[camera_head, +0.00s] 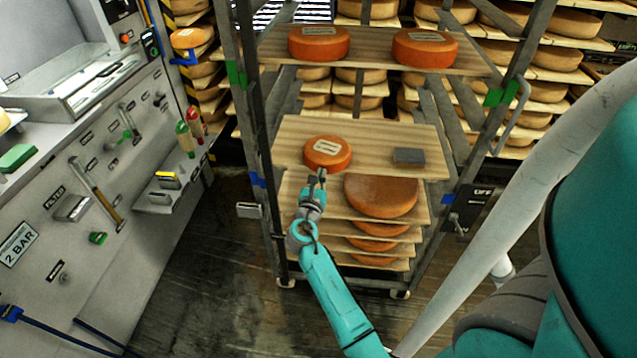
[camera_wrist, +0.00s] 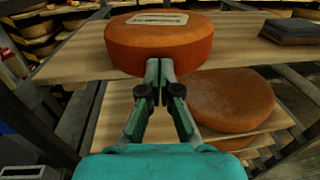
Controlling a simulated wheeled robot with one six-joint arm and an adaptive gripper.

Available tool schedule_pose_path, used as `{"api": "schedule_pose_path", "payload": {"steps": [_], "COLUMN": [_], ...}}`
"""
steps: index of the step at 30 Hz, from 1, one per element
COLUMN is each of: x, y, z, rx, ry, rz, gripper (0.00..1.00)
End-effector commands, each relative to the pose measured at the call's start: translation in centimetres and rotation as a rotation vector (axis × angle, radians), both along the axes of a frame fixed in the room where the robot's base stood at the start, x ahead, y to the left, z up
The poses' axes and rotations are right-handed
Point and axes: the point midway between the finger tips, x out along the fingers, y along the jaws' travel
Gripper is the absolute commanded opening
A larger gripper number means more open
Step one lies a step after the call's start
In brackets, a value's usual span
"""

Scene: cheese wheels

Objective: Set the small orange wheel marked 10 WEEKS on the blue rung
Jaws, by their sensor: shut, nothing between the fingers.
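A small orange wheel (camera_head: 328,161) with a pale label, too small to read, lies flat on the left part of a wooden board (camera_head: 375,140) in the rack. Blue marks (camera_head: 258,180) (camera_head: 447,199) are on the rack posts near this board's level. My gripper (camera_head: 321,174) is shut and empty at the wheel's front side. In the wrist view, the closed fingertips (camera_wrist: 160,68) meet the lower front edge of the wheel (camera_wrist: 165,42); I cannot tell whether they touch it. The wheel's far side is hidden.
A dark grey block (camera_head: 408,156) lies right of the wheel on the same board. Two labelled orange wheels (camera_head: 319,46) (camera_head: 425,50) sit on the shelf above, marked green. A bigger brown wheel (camera_head: 381,197) lies below. Rack posts stand on both sides.

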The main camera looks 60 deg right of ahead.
Motion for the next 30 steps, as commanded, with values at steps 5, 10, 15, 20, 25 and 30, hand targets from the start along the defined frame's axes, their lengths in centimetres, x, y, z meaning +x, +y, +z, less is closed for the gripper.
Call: {"api": "schedule_pose_path", "payload": {"steps": [5,10,15,20,25,30], "x": [0.0,0.0,0.3,0.7,0.7,0.7], "y": [-0.1,-0.1,-1.5,-2.3,-2.3,-2.2], "z": [0.0,0.0,0.0,0.0,0.0,0.0], "rx": [0.000,0.000,0.000,0.000,0.000,0.000], "ry": [0.000,0.000,-0.001,0.000,0.000,0.000], "rz": [0.000,0.000,-0.002,0.000,0.000,0.000], "gripper": [0.00,0.00,0.00,0.00,0.00,0.00]}}
